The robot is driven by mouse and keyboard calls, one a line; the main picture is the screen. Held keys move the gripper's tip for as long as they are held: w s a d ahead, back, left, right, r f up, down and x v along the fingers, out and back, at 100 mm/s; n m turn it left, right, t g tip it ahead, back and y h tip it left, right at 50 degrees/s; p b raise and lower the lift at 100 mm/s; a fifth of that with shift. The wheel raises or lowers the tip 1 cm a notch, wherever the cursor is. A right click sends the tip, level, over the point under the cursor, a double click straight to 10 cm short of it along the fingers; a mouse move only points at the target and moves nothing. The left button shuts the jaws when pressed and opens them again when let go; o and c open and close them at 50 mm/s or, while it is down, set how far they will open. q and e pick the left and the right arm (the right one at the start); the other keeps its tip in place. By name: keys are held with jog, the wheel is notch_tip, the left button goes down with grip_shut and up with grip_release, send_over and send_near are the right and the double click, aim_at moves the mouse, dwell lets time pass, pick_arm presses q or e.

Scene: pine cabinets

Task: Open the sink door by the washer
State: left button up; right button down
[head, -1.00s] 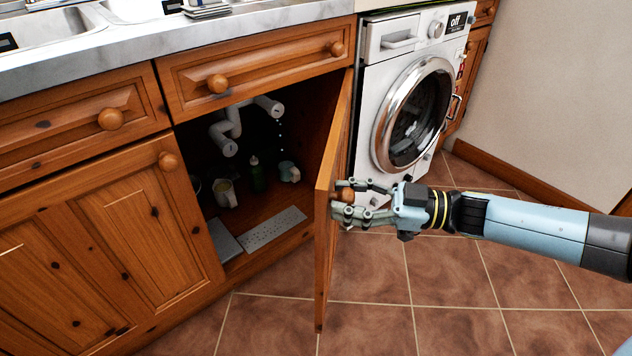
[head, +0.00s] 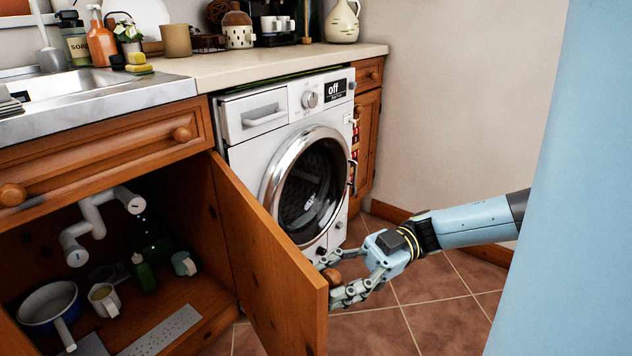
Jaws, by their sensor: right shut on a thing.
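The sink door (head: 268,262) by the washer stands swung well out from the cabinet, its inner face towards me. Its hinge side is next to the washer (head: 290,160). My right gripper (head: 334,284) is at the door's free edge, shut on the round wooden knob (head: 331,275) on its outer face. The fingers partly hide the knob. The open sink cabinet (head: 205,320) shows its inside. My left gripper is not in view.
Inside the cabinet are a white drainpipe (head: 96,222), a blue pan (head: 48,304), mugs (head: 104,299) and a green bottle (head: 144,275). Tiled floor (head: 430,310) lies clear right of the door. The counter (head: 270,65) above holds several items.

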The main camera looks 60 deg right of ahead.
jog(key=shift+n+g+y, duration=0.4)
jog(key=shift+n+g, duration=0.2)
jog(key=shift+g, duration=0.2)
jog(key=b+v, duration=0.2)
jog(key=v, duration=0.2)
jog(key=shift+s+d+f, duration=0.1)
jog(key=shift+d+f, duration=0.05)
jog(key=shift+d, duration=0.2)
jog(key=c, duration=1.3)
grip_release()
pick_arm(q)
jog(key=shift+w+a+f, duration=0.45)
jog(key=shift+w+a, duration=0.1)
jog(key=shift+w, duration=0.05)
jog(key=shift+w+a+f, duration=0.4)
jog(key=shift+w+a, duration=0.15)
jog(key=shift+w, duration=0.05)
pick_arm(e)
jog(key=shift+o, duration=1)
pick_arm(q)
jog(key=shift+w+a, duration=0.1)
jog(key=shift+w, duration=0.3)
pick_arm(e)
jog(key=v, duration=1.2)
